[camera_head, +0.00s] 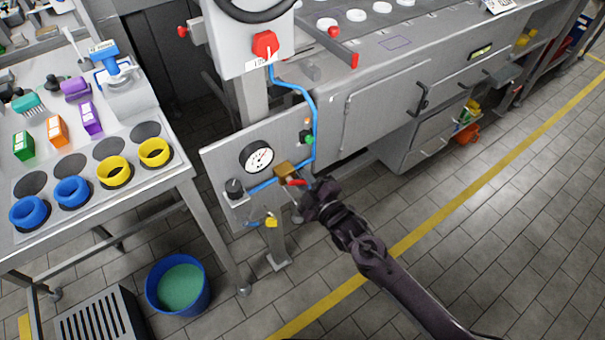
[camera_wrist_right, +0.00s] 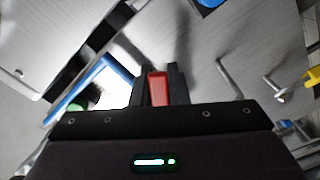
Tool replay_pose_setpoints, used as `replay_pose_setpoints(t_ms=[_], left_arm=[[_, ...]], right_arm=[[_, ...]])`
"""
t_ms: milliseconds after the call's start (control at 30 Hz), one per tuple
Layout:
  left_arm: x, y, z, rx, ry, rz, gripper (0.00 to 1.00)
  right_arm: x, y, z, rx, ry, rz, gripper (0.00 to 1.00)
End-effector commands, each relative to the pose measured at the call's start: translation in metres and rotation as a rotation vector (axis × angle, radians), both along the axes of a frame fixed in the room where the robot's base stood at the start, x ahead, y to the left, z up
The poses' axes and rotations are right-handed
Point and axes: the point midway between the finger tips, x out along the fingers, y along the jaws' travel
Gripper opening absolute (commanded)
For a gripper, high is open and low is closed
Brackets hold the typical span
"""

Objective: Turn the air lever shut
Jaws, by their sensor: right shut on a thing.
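The red air lever (camera_head: 295,182) sits on a brass valve (camera_head: 284,170) on the grey panel (camera_head: 222,150). A blue air pipe (camera_head: 313,120) runs down to the valve and on to the left of it. My right gripper (camera_head: 306,190) reaches in from the lower right and is at the lever. In the right wrist view the red lever (camera_wrist_right: 158,88) stands between the two dark fingers of my right gripper (camera_wrist_right: 160,85), which is shut on it. The gripper partly hides the lever. My left gripper is not in view.
A round gauge (camera_head: 257,158) and a black knob (camera_head: 234,187) are left of the valve. A yellow fitting (camera_head: 271,221) is below it. A blue bucket (camera_head: 178,285) stands on the floor at lower left. A table with cups (camera_head: 112,172) is at left. The floor at right is clear.

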Motion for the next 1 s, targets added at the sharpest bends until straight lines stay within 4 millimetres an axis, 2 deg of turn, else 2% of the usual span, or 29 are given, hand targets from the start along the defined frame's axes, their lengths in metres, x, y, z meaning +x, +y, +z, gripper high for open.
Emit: replay_pose_setpoints(t_ms=[233, 700, 1000], left_arm=[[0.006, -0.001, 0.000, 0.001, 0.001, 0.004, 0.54], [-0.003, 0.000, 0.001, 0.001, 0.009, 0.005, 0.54], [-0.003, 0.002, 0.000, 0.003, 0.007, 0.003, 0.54]], right_arm=[[-0.005, 0.006, -0.010, 0.190, 0.140, -0.001, 0.00], [-0.015, 0.020, -0.018, 0.540, 0.395, -0.001, 0.00], [-0.020, 0.027, -0.019, 0.699, 0.511, 0.000, 0.00]])
